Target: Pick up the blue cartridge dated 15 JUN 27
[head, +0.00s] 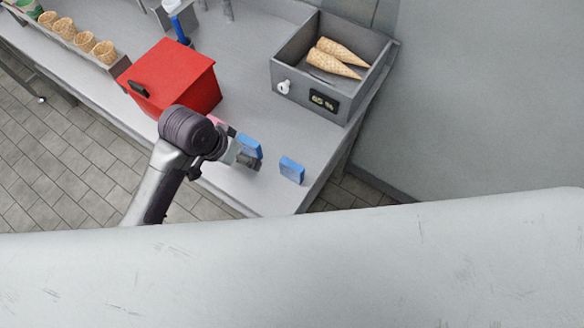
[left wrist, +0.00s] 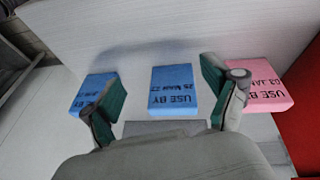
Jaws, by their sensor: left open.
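A blue cartridge (left wrist: 92,88) lies at the left of the left wrist view, partly behind a finger; its print reads USE BY with a partly covered date that seems to end in 27. In the head view this cartridge (head: 292,169) is near the table's right corner. A second blue cartridge (left wrist: 173,82) shows USE BY and a date like 25 MAR 27; it also appears in the head view (head: 249,144). My left gripper (left wrist: 158,92) is open, its green-padded fingers on either side of the second cartridge in view.
A pink cartridge (left wrist: 262,92) dated 03 JAN lies right of the fingers in the left wrist view. A red box (head: 178,80) stands beyond it. A grey drawer box (head: 284,70) holds two cones (head: 332,64).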

